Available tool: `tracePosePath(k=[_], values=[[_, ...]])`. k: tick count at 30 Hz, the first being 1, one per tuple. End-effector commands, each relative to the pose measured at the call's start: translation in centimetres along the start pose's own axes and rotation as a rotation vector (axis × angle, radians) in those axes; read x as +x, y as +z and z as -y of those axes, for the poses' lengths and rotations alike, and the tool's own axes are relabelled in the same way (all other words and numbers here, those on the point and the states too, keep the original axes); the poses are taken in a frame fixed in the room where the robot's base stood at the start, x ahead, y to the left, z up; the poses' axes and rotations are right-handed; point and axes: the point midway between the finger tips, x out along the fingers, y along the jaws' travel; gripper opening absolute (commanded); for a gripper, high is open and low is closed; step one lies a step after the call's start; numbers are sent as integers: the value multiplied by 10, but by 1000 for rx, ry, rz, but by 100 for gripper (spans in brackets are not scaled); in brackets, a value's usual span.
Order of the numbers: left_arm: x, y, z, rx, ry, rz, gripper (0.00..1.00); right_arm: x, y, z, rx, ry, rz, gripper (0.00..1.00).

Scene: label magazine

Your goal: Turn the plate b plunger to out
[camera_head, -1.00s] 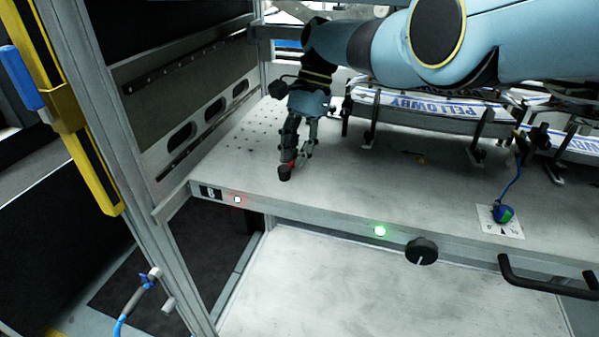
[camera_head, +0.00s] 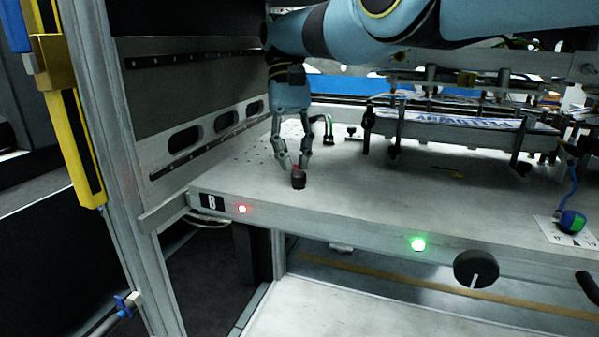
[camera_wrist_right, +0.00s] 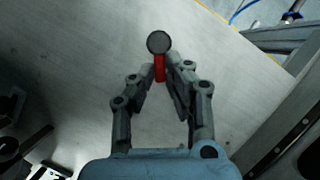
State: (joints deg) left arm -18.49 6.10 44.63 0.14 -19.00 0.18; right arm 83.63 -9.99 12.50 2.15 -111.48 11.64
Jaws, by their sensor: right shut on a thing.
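The plate b plunger (camera_head: 298,181) has a dark round knob on a short red stem and stands on the grey plate near its front left, behind the "B" label (camera_head: 212,202). It also shows in the right wrist view (camera_wrist_right: 158,43), with the red stem running down from the knob. My right gripper (camera_head: 292,166) reaches down from above with its fingers closed around the plunger at the red part. In the right wrist view its fingertips (camera_wrist_right: 160,70) flank the red stem. The contact itself is partly hidden. My left gripper is not in view.
The plate (camera_head: 350,203) is bare around the plunger. On its front edge are a red light (camera_head: 242,209), a green light (camera_head: 418,244) and a black dial (camera_head: 476,269). A blue-green knob (camera_head: 571,222) stands at the right. A magazine rack (camera_head: 465,133) stands behind.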

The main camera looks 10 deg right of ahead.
Motion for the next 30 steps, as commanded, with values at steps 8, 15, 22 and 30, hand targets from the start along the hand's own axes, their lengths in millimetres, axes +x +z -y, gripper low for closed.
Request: tracePosePath(k=[8, 15, 22, 30], values=[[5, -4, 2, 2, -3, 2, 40, 2, 1, 10, -219, 90, 2, 0], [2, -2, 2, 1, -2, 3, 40, 2, 4, 14, -357, 147, 3, 0], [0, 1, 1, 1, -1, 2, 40, 2, 4, 17, -428, 177, 3, 0], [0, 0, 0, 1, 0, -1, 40, 3, 4, 18, -452, 186, 3, 0]])
